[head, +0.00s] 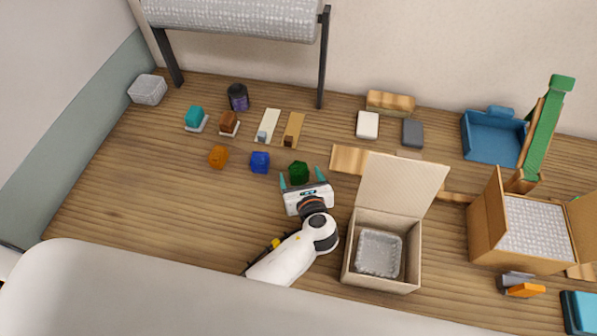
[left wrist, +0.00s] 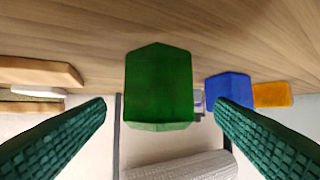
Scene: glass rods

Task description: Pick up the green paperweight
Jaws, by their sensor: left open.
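The green paperweight (head: 299,172) is a small dark green faceted block standing on the wooden table in the head view. In the left wrist view the paperweight (left wrist: 158,88) is large and central. My left gripper (head: 301,178) is open, with its two teal fingertips on either side of the paperweight; it also shows in the left wrist view (left wrist: 160,108). Gaps show between the paperweight and both fingers there, so it is not gripped. My right gripper is not in view.
A blue block (head: 260,162) stands close left of the paperweight, with an orange block (head: 218,157) further left. An open cardboard box (head: 382,273) stands to the right of my left gripper. Small boards (head: 293,128) lie behind.

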